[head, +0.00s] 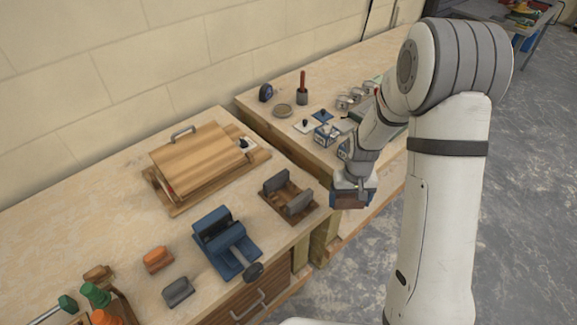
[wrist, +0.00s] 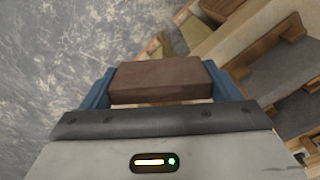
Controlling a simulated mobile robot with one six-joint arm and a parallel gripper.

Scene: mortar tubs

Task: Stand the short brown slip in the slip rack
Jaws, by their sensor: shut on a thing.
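The short brown slip (wrist: 160,80) is a plain brown block. My gripper (wrist: 165,88) is shut on it, with one blue finger at each end of the slip. In the head view the slip (head: 347,201) hangs under my gripper (head: 353,192), over the gap off the front right of the near bench. A brown base with two grey uprights (head: 287,195), which looks like the slip rack, sits on the near bench to the left of my gripper. The slip is apart from it. Nothing shows standing between the uprights.
A blue vise (head: 225,243) stands left of the rack, near the bench's front edge. A wooden box with a handled lid (head: 195,155) lies behind. An orange block (head: 157,260) and a grey block (head: 177,291) lie left. The far bench (head: 262,104) holds several small tools.

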